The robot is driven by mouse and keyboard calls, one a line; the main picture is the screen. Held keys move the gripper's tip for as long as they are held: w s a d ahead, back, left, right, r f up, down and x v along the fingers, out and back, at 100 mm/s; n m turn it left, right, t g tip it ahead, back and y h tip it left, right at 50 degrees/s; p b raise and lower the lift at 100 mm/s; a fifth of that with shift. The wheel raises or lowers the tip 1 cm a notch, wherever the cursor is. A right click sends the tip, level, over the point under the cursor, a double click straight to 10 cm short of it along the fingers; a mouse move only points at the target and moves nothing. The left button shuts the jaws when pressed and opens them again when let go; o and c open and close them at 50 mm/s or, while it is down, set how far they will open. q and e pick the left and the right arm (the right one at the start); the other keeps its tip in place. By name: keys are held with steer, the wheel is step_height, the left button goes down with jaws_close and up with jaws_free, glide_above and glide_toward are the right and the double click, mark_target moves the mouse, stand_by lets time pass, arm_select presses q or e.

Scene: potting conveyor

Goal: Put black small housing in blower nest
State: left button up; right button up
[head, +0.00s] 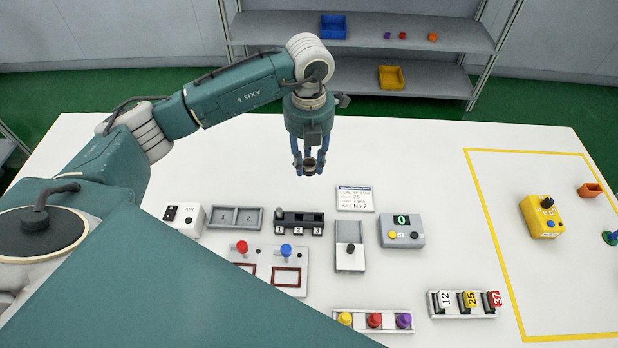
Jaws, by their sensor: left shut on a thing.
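My left gripper (309,166) hangs above the back middle of the white table, pointing down. It is shut on a small dark round piece, which looks like the black small housing (309,162); the fingers partly hide it. The piece is held up, clear of the table fixtures. A white box with a black part on its left and small lettering (189,222) stands at the table's left; it may be the blower, but I cannot read it surely. My right gripper is not in view.
A grey tray marked 1 and 2 (235,206), a black rack numbered 1 to 3 (300,231), a grey-white fixture with a slot (350,257) and a counter box showing 0 (402,239) stand in front of the gripper. Red and blue knobs rise nearby.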

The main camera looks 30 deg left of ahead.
arm_select(q)
step_height(320, 180, up, 12)
steer(key=b, duration=0.2)
steer(key=s+d+f+n, duration=0.2)
steer(key=s+n, duration=0.4)
steer(key=n, duration=1.1)
steer(key=s+d+f+n, duration=0.2)
steer(key=s+n, duration=0.5)
steer(key=n, duration=1.1)
steer(key=shift+s+d+f, duration=0.15)
steer(key=shift+s+d, duration=0.05)
steer(key=shift+d, duration=0.7)
steer(key=shift+w+p, duration=0.1)
steer(key=shift+p, duration=0.3)
